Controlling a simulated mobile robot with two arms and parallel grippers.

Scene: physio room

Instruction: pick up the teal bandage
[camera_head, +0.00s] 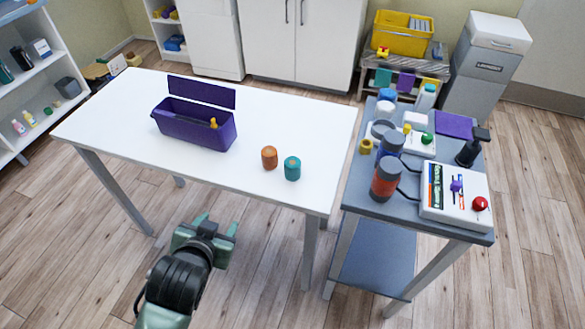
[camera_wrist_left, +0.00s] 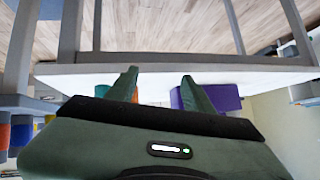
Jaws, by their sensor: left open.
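The teal bandage (camera_head: 292,168) is a short roll standing on the white table near its front right part. An orange roll (camera_head: 269,157) stands close to its left. My left gripper (camera_head: 216,224) is open and empty, in front of the table's front edge and left of the bandage. In the left wrist view, which is upside down, the open fingers (camera_wrist_left: 160,84) point toward the table. A teal patch that looks like the bandage (camera_wrist_left: 74,89) shows left of the fingers there, partly hidden by the gripper body. My right gripper is in neither view.
A purple open box (camera_head: 195,128) with its lid up stands on the white table (camera_head: 110,112), left of the rolls. A grey cart (camera_head: 358,190) with bottles and a white kit stands close to the table's right. The table's front middle is clear.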

